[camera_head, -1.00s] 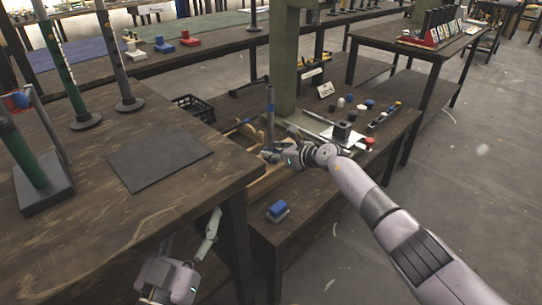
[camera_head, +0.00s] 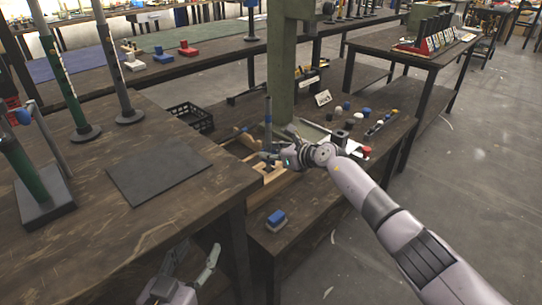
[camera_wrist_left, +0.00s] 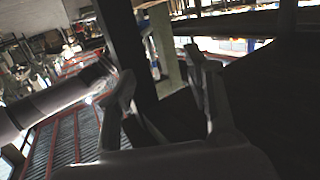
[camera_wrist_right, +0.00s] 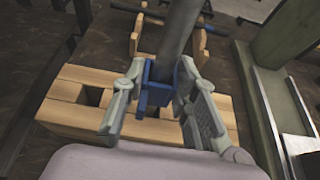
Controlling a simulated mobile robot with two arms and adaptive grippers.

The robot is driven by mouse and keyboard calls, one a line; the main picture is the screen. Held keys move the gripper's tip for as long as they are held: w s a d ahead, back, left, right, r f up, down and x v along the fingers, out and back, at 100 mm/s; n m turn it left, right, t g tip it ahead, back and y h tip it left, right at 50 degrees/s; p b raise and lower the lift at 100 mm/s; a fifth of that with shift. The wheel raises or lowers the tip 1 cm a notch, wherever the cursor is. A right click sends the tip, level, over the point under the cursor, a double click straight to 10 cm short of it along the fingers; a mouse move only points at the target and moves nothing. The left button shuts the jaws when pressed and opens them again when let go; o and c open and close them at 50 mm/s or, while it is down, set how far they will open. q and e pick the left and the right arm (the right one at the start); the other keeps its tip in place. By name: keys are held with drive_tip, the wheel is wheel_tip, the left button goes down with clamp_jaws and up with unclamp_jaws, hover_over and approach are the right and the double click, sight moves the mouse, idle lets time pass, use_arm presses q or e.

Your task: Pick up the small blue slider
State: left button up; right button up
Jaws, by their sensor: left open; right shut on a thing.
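The small blue slider (camera_head: 276,219), a blue block on a grey base, sits on the low bench's near corner, with no gripper touching it. My right gripper (camera_head: 268,157) is farther back over the bench, shut on an upright grey rod (camera_head: 268,112) with a blue piece (camera_wrist_right: 155,92) at its foot. In the right wrist view my right gripper (camera_wrist_right: 163,75) has a finger on each side of them, above a wooden block (camera_wrist_right: 70,112) with square holes. My left gripper (camera_head: 198,248) is open and empty, low beside the near table; its fingers (camera_wrist_left: 160,85) are apart in the left wrist view.
The near table (camera_head: 120,235) holds a dark mat (camera_head: 160,172) and tall posts. A green column (camera_head: 281,70) stands behind my right gripper. Several small knobs and a red piece (camera_head: 364,153) lie on the low bench. A black crate (camera_head: 192,117) is behind it.

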use_arm(q)
drive_tip(key=s+a+f+g+y+p, duration=0.1)
drive_tip(key=s+a+f+g+p, duration=0.2)
drive_tip(key=s+f+g, duration=0.3)
drive_tip(key=s+a+f+g+y+p, duration=0.2)
drive_tip(key=s+f+g, duration=0.4)
drive_tip(key=s, duration=0.4)
drive_tip(key=shift+s+a+n+g+y+p, duration=0.3)
drive_tip(key=shift+a+p, duration=0.35)
drive_tip(key=shift+a, duration=0.05)
use_arm(e)
wheel_tip(320, 180, up, 24)
drive_tip(key=shift+r, duration=0.25)
